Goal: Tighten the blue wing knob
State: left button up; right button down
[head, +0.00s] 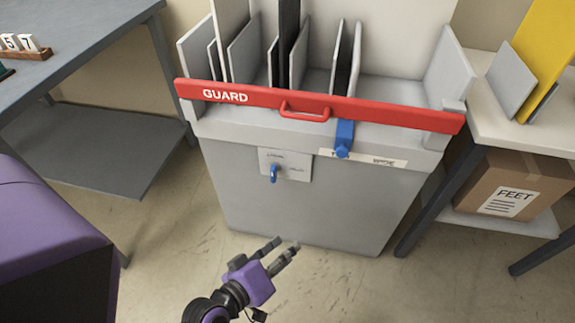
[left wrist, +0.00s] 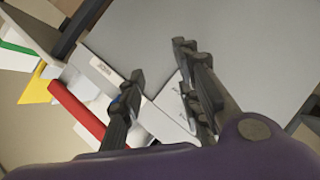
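A blue wing-shaped knob (head: 274,173) stands upright on a pale labelled plate (head: 298,169) on the front of the grey machine (head: 310,205). The plate's small lettering is too fine to read. A second blue piece, a strap with a rounded end (head: 344,139), hangs below the red guard bar to its right. My left gripper (head: 285,243) is below the knob, apart from it, with its fingers spread and empty. Its open fingers also show in the left wrist view (left wrist: 160,60), with a bit of blue partly hidden behind one finger. My right gripper is not in view.
The red guard bar (head: 380,112) with a handle crosses the machine's front, below upright grey panels. A grey table (head: 75,40) stands left. A pale table (head: 500,110) stands right, with a cardboard box (head: 515,185) beneath. The floor before the machine is clear.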

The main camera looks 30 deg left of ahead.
pick_arm(q)
jog(key=w+a+f+n+t+b, duration=0.2)
jog(key=w+n+t+b, duration=0.1)
jog(key=w+n+b, duration=0.35)
jog(key=n+y+b, duration=0.5)
jog(key=n+y, duration=0.3)
jog(key=n, duration=1.6)
send_near(273, 178)
jog(key=x, duration=0.3)
jog(key=shift+w+a+f+t, duration=0.15)
jog(key=shift+w+a+t, duration=0.25)
jog(key=shift+w, duration=0.2)
jog(key=x, duration=0.6)
jog(key=shift+w+a+f, duration=0.1)
jog(key=shift+w, duration=0.3)
jog(key=shift+c, duration=0.5)
grip_shut()
